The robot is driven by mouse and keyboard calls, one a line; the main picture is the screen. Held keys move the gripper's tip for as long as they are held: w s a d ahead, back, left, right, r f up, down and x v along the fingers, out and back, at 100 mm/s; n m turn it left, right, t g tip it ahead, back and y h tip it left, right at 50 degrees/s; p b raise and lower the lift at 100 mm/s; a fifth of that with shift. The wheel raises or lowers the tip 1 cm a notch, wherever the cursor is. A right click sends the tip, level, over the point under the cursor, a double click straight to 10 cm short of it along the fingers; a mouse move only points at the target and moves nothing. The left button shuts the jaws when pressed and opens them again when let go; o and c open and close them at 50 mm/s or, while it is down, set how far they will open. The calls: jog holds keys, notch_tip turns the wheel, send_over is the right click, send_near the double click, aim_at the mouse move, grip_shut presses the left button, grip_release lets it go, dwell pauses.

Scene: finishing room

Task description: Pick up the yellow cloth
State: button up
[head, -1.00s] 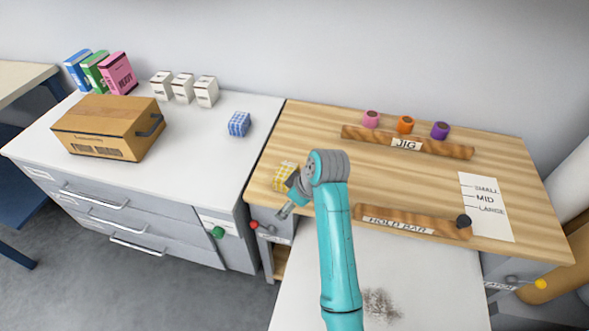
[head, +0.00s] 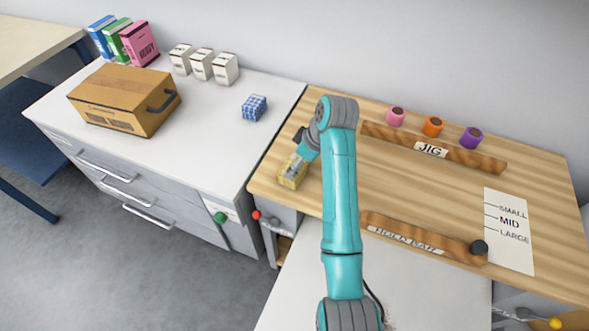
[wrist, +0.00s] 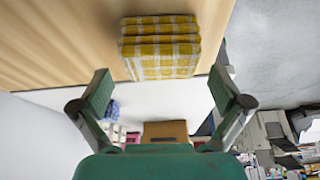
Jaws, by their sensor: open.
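The yellow cloth (head: 292,171) is a folded yellow and white checked bundle on the left end of the wooden bench top. In the wrist view the yellow cloth (wrist: 160,47) lies just beyond the fingertips, centred between them. My gripper (head: 297,170) is over the cloth in the head view and hides part of it. In the wrist view my gripper (wrist: 162,92) has its two fingers wide apart with nothing between them. Whether a finger touches the cloth, I cannot tell.
A blue checked cloth (head: 254,108) and a cardboard box (head: 125,98) sit on the white cabinet to the left. The JIG rail (head: 432,148) and the HOLD BAR rail (head: 420,239) lie on the bench to the right. The bench's left edge is close to the cloth.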

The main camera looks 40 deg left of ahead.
aim_at(290, 163)
jog(key=shift+a+x, duration=0.1)
jog(key=shift+x, duration=1.25)
jog(key=shift+a+x, duration=0.15)
jog(key=shift+x, duration=1.2)
jog(key=shift+r, duration=0.1)
jog(key=c, duration=0.8)
notch_tip(290, 163, up, 10)
jog(key=shift+r, duration=0.1)
